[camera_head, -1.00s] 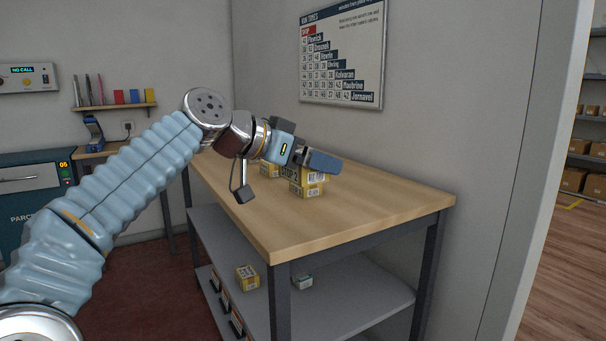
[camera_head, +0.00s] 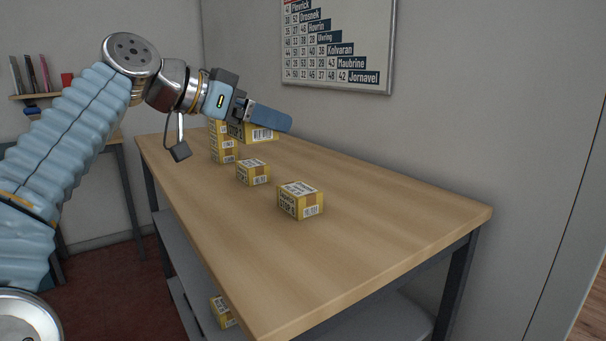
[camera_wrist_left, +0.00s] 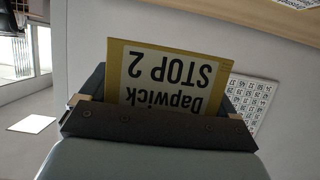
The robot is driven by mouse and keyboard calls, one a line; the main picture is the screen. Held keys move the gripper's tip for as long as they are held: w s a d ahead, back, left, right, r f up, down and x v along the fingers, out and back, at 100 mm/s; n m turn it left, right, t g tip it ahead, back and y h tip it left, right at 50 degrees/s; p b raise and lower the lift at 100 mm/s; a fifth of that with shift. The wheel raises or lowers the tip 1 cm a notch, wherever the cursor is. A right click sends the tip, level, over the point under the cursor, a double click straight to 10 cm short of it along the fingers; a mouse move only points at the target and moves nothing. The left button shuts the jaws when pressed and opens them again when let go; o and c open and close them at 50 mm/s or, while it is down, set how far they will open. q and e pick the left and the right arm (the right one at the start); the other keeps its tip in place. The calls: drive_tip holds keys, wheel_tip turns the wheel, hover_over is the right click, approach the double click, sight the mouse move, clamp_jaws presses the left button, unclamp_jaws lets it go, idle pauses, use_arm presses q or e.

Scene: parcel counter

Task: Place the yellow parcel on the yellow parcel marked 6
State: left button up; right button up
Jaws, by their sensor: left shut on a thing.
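My left gripper (camera_head: 264,117) is shut on a yellow parcel (camera_head: 262,134) above the back of the wooden bench. In the left wrist view this parcel (camera_wrist_left: 165,80) sits between the fingers, its label reading "Dapwick STOP 2" upside down. Behind and below it, at the left, yellow boxes (camera_head: 222,150) stand on the bench, partly hidden; I cannot tell whether they touch the held parcel. A small yellow parcel (camera_head: 253,172) and a larger yellow parcel (camera_head: 300,201) stand nearer. I cannot read a 6 on any of them. My right gripper is out of view.
The wooden bench top (camera_head: 390,219) is clear at the right and front. A yellow parcel (camera_head: 222,311) lies on the lower shelf. A printed chart (camera_head: 337,45) hangs on the wall behind. A small shelf (camera_head: 40,95) holds upright items at the far left.

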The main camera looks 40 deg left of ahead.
use_arm(q)
drive_tip(key=x, duration=0.6)
drive_tip(key=b, duration=0.1)
hover_over(308, 186)
drive_tip(key=f, duration=0.5)
drive_tip(key=shift+s+a, duration=0.1)
drive_tip(key=shift+s, duration=0.25)
drive_tip(key=f, duration=0.3)
drive_tip(key=shift+w+f+b, duration=0.15)
drive_tip(key=shift+w+b, duration=0.2)
drive_tip(key=shift+w, duration=0.05)
drive_tip(key=shift+f, duration=0.35)
drive_tip(key=shift+f, duration=0.1)
drive_tip(key=o, duration=0.9)
drive_tip(key=shift+c, duration=0.2)
